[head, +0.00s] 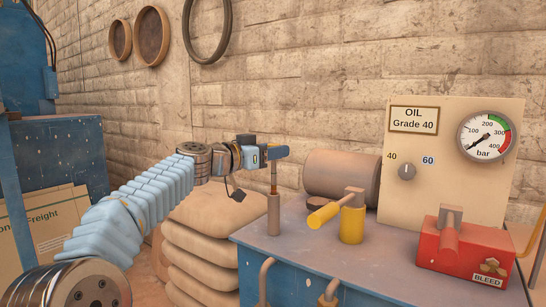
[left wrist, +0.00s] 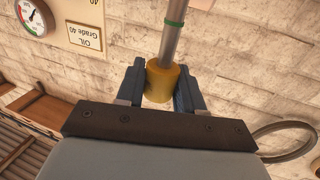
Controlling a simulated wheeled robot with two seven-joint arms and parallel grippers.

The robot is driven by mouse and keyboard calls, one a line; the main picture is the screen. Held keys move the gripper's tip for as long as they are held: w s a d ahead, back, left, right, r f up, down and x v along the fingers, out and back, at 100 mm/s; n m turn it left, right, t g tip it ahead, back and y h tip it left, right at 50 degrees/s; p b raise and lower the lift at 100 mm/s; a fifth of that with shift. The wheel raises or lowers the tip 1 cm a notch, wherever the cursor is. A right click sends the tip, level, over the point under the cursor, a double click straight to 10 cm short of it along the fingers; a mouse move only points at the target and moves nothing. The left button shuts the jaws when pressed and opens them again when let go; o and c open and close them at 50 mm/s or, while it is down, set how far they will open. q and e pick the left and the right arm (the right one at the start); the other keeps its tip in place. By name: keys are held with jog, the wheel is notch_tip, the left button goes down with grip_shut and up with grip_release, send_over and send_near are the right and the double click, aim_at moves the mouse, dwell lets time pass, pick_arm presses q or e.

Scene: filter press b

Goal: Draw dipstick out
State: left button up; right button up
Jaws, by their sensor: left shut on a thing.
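My left gripper (head: 264,154) is shut on the yellow handle of the dipstick, above the back left of the blue bench. In the left wrist view the handle (left wrist: 161,80) sits between the two dark fingers (left wrist: 160,88). A grey metal rod with a green band (left wrist: 174,24) runs from it. In the head view a thin part of the dipstick (head: 274,180) shows upright between the gripper and the top of a brown tube (head: 274,214). I cannot tell how deep the rod sits in the tube. My right gripper is not in view.
On the blue bench (head: 310,238) stand a yellow valve (head: 352,222), a red BLEED box (head: 465,252) and a panel (head: 400,205) with a knob and pressure gauge (head: 485,136). A brown cylinder (head: 342,177) lies behind. Stacked sacks (head: 205,240) stand left of the bench.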

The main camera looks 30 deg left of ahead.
pick_arm(q)
jog(key=shift+r, duration=2.4)
